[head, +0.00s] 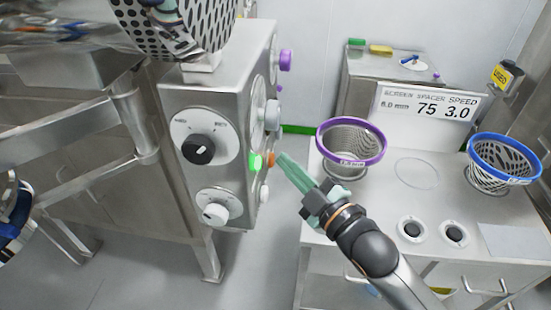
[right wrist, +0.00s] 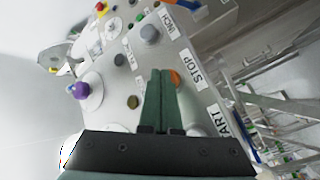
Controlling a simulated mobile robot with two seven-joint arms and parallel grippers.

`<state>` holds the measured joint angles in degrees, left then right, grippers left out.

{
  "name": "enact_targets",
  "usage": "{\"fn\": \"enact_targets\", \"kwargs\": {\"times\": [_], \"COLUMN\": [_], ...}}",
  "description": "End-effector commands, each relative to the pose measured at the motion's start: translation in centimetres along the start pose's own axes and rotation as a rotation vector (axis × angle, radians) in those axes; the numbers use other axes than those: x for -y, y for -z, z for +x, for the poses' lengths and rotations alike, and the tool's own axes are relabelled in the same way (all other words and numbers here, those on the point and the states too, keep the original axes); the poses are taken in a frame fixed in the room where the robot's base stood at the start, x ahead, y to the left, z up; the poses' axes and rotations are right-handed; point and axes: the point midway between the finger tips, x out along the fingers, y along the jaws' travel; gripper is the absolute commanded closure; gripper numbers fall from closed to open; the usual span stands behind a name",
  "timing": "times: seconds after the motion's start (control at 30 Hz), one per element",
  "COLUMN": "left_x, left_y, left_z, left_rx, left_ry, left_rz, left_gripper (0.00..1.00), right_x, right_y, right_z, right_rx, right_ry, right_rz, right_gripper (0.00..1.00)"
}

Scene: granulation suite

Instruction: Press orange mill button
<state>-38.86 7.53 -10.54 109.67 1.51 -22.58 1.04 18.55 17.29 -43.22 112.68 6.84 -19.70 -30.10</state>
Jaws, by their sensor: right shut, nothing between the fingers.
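The orange button (head: 271,160) sits on the side face of the steel control box (head: 245,75), near the lit green button (head: 256,161). In the right wrist view the orange button (right wrist: 175,77) shows just right of my fingertips, partly hidden by them, near the STOP label (right wrist: 197,75). My right gripper (head: 283,157) has green fingers, shut and empty, pointing at the panel close beside the orange button. I cannot tell whether the tips touch it. My left gripper is not in view.
A black dial (head: 199,150) and a grey knob (head: 215,211) are on the box front. A purple knob (right wrist: 80,90) sticks out of the panel. Right of my arm, a steel table (head: 385,205) holds a purple-rimmed basket (head: 351,142) and a blue-rimmed one (head: 504,160).

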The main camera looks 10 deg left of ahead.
Motion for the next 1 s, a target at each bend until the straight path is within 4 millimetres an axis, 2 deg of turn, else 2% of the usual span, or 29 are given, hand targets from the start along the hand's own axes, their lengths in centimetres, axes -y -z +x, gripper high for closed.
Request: {"fn": "enact_targets", "kwargs": {"times": [0.57, 1.0], "left_x": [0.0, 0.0], "left_y": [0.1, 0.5], "left_z": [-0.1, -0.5], "left_rx": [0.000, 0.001], "left_ry": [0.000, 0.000], "left_rz": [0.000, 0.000], "left_gripper": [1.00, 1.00], "right_x": [0.2, -0.8], "right_y": [0.2, -0.7], "right_z": [0.2, -1.1], "right_rx": [-0.001, -0.001], "right_ry": [0.001, 0.001], "right_rz": [0.001, 0.000], "right_gripper": [1.00, 1.00]}}
